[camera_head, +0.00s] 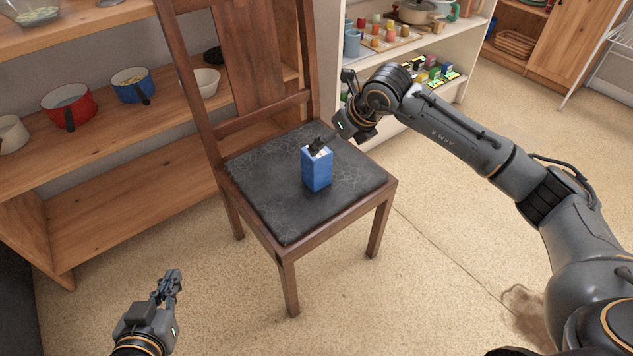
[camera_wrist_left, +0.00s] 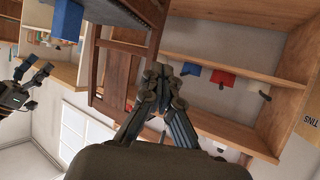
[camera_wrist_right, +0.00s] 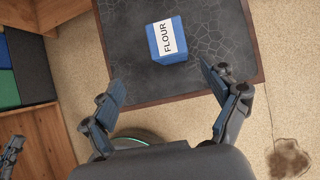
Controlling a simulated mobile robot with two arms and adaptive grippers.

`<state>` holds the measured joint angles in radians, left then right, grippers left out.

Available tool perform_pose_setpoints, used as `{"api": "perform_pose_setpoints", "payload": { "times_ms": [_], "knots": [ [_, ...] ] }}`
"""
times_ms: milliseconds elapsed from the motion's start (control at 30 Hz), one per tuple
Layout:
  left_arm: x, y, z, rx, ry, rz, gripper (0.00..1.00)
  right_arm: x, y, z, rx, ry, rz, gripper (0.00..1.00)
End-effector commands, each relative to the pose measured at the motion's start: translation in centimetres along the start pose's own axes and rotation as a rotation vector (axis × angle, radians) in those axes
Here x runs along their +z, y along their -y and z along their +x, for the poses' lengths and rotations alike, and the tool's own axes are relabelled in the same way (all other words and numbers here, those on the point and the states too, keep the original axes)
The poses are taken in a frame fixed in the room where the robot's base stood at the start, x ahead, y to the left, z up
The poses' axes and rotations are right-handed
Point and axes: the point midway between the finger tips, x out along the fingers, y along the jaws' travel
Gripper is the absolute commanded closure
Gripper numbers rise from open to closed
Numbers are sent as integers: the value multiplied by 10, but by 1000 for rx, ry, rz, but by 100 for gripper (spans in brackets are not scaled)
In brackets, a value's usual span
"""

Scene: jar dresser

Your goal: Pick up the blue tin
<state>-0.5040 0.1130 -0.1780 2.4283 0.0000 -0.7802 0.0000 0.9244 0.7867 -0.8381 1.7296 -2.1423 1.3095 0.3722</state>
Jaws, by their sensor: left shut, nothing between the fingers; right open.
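The blue tin (camera_head: 317,172) stands upright on the dark seat of a wooden chair (camera_head: 262,194). In the right wrist view the tin (camera_wrist_right: 167,41) shows a white label reading FLOUR; it also shows in the left wrist view (camera_wrist_left: 67,20). My right gripper (camera_head: 334,112) is open and empty, behind and above the tin, one dark finger overlapping the tin's top in the head view. In the right wrist view the tin lies beyond the spread fingertips (camera_wrist_right: 163,78), apart from them. My left gripper (camera_head: 172,278) is shut and empty, low at the front left, away from the chair.
The chair's tall backrest (camera_head: 245,60) rises left of the tin. Wooden shelves (camera_head: 130,160) with a red pot (camera_head: 68,105) and a blue pot (camera_head: 132,85) stand behind on the left. A white shelf (camera_head: 465,40) with small items is behind right. The front floor is clear.

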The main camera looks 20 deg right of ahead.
Motion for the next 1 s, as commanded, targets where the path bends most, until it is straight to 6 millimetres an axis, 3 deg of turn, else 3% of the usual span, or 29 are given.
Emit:
{"api": "perform_pose_setpoints", "payload": {
  "times_ms": [167, 500, 867, 1000],
  "knots": [
    [-17, -2, -2, 4, -88, 0, 100, 0, 9, 12, -48, 3, -20, 14],
    [-78, -10, -8, 24, -416, -3, 100, 0, 11, 70, -45, 3, -18, 14],
    [-103, -14, -18, 33, -568, -6, 100, -1, 12, 91, -44, 3, -19, 14],
    [-122, -17, -31, 41, -704, -10, 100, -2, 13, 106, -43, 4, -19, 14]
  ]
}}
